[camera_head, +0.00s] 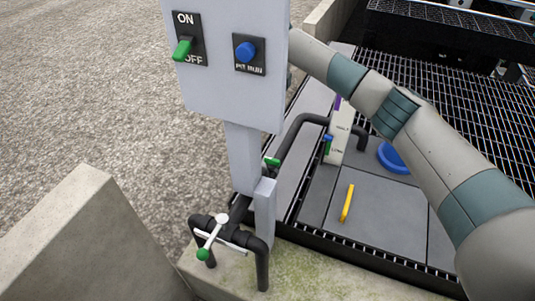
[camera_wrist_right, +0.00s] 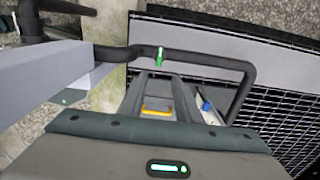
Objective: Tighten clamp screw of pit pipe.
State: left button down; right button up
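A black pipe (camera_head: 297,128) runs from beside the grey post to the pit cover and bends down there. In the right wrist view the same kind of black pipe (camera_wrist_right: 205,59) crosses the top and carries a small green piece (camera_wrist_right: 160,56). A green-tipped handle (camera_head: 271,161) shows by the post in the head view. Another handle with a green knob (camera_head: 203,254) sits on the lower pipework. My right gripper (camera_wrist_right: 160,88) looks open and empty, its fingers pointing towards the pipe near the green piece. In the head view the control box hides this gripper. My left gripper is not in view.
The control box (camera_head: 225,95) has a green ON/OFF switch (camera_head: 182,49) and a blue button (camera_head: 245,52). A yellow handle (camera_head: 347,203) and a blue round part (camera_head: 393,158) are on the pit cover. A white gauge plate (camera_head: 340,136) stands beside the pipe. Concrete walls (camera_head: 85,235) border the left.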

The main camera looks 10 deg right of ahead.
aim_at(272, 159)
dwell(0.3)
